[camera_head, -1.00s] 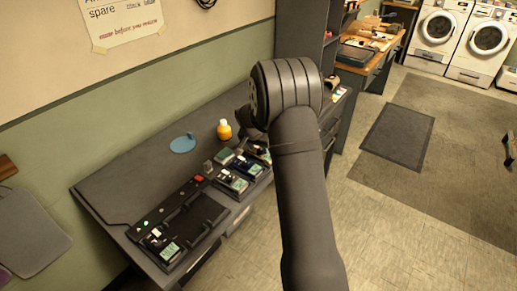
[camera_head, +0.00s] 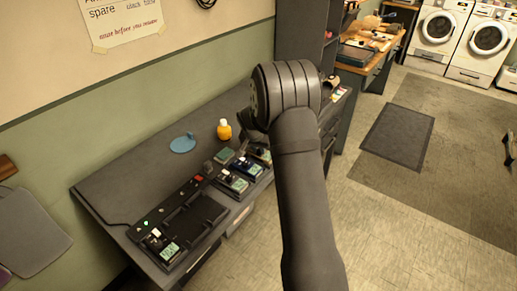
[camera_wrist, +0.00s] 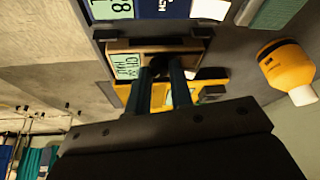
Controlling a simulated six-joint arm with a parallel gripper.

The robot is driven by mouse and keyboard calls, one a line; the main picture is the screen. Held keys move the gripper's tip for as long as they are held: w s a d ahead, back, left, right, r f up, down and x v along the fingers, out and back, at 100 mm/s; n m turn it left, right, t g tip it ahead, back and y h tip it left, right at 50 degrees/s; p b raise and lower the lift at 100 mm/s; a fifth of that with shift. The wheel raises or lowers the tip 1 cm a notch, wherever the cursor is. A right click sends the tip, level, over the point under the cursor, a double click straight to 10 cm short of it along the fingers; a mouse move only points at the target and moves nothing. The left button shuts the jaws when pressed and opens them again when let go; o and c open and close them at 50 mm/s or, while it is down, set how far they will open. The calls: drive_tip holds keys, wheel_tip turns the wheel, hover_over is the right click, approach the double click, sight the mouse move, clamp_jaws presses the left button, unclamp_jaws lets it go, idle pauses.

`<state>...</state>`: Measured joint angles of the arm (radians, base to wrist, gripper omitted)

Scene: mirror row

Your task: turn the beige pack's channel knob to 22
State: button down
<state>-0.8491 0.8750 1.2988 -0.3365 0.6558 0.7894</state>
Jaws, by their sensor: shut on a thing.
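The beige pack (camera_wrist: 118,46) lies near the top middle of the wrist view, with a green label (camera_wrist: 128,66) on its left end; the small writing is not fully readable. My gripper (camera_wrist: 160,68) is over the pack, its two dark fingers shut on the channel knob. The fingers cover most of the knob, so its pointer and setting cannot be read. In the head view my arm hides most of the gripper and of the packs at the right end of the row.
A yellow pack (camera_wrist: 212,86) is close beside the beige one, and a blue pack (camera_wrist: 160,10) is on its other side. A dark tray (camera_head: 200,215) lies at the desk's left end.

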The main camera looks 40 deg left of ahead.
drive_tip(key=n, duration=0.2)
drive_tip(key=n+g+y, duration=0.1)
drive_tip(key=n, duration=0.1)
drive_tip(key=n+y, duration=0.1)
drive_tip(key=n, duration=0.1)
drive_tip(key=shift+w+d+n+g, duration=0.2)
drive_tip(key=shift+d+n+g, duration=0.1)
drive_tip(key=n, duration=0.2)
drive_tip(key=n+g, duration=0.1)
drive_tip(key=n, duration=0.1)
drive_tip(key=n+g+y, duration=0.1)
drive_tip(key=n, duration=0.2)
drive_tip(key=shift+w+d, duration=0.1)
drive_tip(key=shift+w, duration=0.25)
drive_tip(key=n+g, duration=0.1)
drive_tip(key=n, duration=0.1)
drive_tip(key=n+g, duration=0.1)
drive_tip(key=n, duration=0.2)
drive_tip(key=shift+w+n+g, duration=0.2)
drive_tip(key=shift+n+g, duration=0.1)
drive_tip(key=shift+w+n+g+h, duration=0.1)
drive_tip(key=shift+n+g+h, duration=0.5)
drive_tip(key=shift+n, duration=1.3)
drive_tip(key=c, duration=1.3)
unclamp_jaws()
drive_tip(key=shift+o, duration=0.2)
drive_tip(key=v, duration=1.7)
drive_tip(key=shift+w+r, duration=0.15)
drive_tip(key=shift+w, duration=0.05)
